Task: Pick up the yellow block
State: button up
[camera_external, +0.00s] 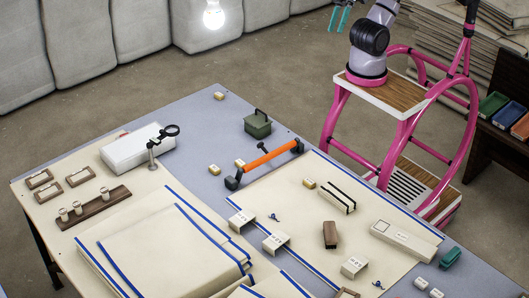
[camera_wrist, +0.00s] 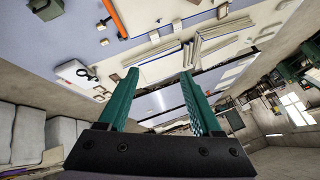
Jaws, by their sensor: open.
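Several small yellowish blocks lie on the table in the external view. One sits alone near the far edge (camera_external: 219,96), two are near the orange bar (camera_external: 214,170) (camera_external: 239,163), and one is on the cream cloth (camera_external: 309,183). I cannot tell which one is the task's yellow block. My gripper (camera_external: 340,17) is at the top edge of the external view, partly cut off, high and away from the blocks. In the wrist view, its two teal fingers (camera_wrist: 160,75) are spread with nothing visible between them.
An orange bar (camera_external: 266,160) with dark ends and a green box (camera_external: 258,124) stand mid-table. A white box (camera_external: 136,147) with a dark ring stand is at left. Folded cream cloth (camera_external: 160,244) with blue edging covers the front. White blocks (camera_external: 276,242) lie right of it.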

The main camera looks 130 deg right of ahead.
jog(key=shift+o, duration=0.5)
jog(key=m+g+y, duration=0.2)
jog(key=m+g, duration=0.4)
jog(key=m, duration=0.5)
send_over(239, 161)
jog(key=a, duration=0.1)
notch_tip(239, 161, down, 30)
jog(key=d+f+m+g, duration=0.1)
jog(key=d+f+m, duration=0.3)
jog(key=f, duration=1.3)
jog(key=shift+n+y, duration=0.3)
jog(key=x, duration=0.3)
jog(key=d+x, duration=0.1)
jog(key=x, duration=0.6)
jog(key=shift+s+d+f, duration=0.15)
jog(key=shift+f, duration=0.45)
grip_shut()
